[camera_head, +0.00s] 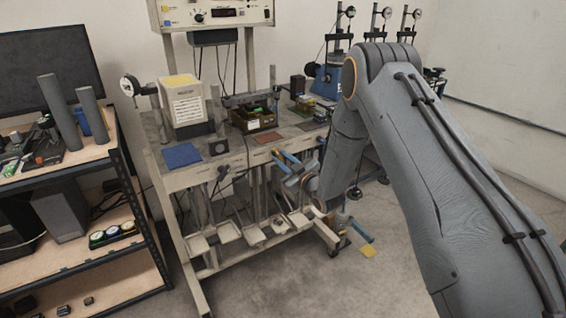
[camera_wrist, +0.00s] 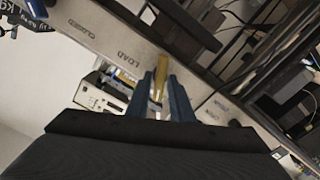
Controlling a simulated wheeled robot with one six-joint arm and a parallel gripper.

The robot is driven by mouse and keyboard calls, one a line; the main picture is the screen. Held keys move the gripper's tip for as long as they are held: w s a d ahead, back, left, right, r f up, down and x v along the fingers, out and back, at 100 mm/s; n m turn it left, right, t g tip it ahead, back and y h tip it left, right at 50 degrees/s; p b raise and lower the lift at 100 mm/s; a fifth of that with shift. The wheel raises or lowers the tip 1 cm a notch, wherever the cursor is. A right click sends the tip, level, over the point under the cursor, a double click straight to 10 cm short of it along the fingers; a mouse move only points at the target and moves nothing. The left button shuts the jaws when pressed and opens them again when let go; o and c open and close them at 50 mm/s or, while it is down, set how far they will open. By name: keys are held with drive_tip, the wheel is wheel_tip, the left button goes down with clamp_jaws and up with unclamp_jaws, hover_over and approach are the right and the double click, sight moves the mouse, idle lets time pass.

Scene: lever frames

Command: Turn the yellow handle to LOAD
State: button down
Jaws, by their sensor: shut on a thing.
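The yellow handle (camera_wrist: 162,66) shows in the wrist view between the two blue fingers of my gripper (camera_wrist: 160,92), which is shut on it. The printed word LOAD (camera_wrist: 129,60) is on the pale panel just left of the handle, and the word CLOSED (camera_wrist: 84,28) is farther up and left. In the head view my gripper (camera_head: 292,166) is at the front edge of the pale bench. I cannot make out the handle there. How the handle's far end is mounted is hidden.
The pale bench (camera_head: 190,160) carries a box with a yellow top (camera_head: 186,105), a blue mat (camera_head: 182,156) and instruments. A shelf rack (camera_head: 75,165) stands at the left. The floor in front is mostly clear.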

drive_tip(key=m+b, duration=0.1)
drive_tip(key=m, duration=0.2)
drive_tip(key=shift+w+d+m+b, duration=0.1)
drive_tip(key=shift+m+b, duration=0.25)
drive_tip(key=shift+m, duration=0.05)
drive_tip(key=m+b, duration=0.1)
drive_tip(key=m, duration=0.2)
drive_tip(key=shift+m, duration=0.3)
drive_tip(key=shift+d+m+b, duration=0.1)
drive_tip(key=shift+m+b, duration=1.05)
drive_tip(key=shift+m, duration=2.25)
drive_tip(key=shift+r, duration=0.1)
drive_tip(key=c, duration=1.8)
unclamp_jaws()
drive_tip(key=shift+w+d, duration=0.1)
drive_tip(key=shift+o, duration=0.2)
